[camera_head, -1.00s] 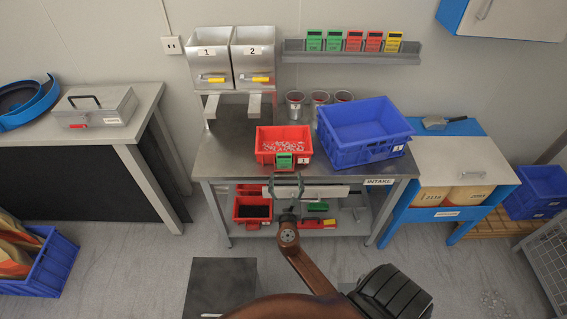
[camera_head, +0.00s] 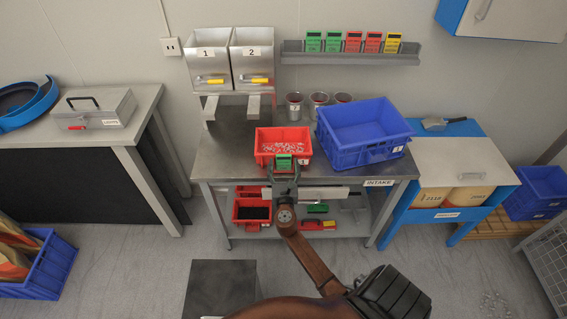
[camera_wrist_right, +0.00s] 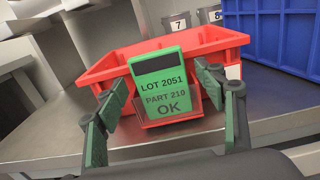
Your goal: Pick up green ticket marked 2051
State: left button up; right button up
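The green ticket (camera_wrist_right: 164,88) reads "LOT 2051 PART 210 OK" in the right wrist view. It stands in a holder on the front of the red bin (camera_wrist_right: 217,41). In the head view the ticket (camera_head: 283,161) shows small on the near side of the red bin (camera_head: 266,135). My right gripper (camera_wrist_right: 158,95) is open, with one finger on each side of the ticket and gaps between. In the head view the right gripper (camera_head: 284,168) is at the bin's front. My left gripper is not in view.
A blue crate (camera_head: 333,140) stands right of the red bin on the metal bench (camera_head: 222,150). Several other tickets stand on a wall rack (camera_head: 350,58). Two metal bins (camera_head: 208,62) are behind left. Metal cups (camera_head: 295,112) stand behind the red bin.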

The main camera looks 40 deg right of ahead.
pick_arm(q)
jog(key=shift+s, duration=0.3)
pick_arm(e)
jog(key=c, duration=0.9)
jog(key=shift+o, duration=0.2)
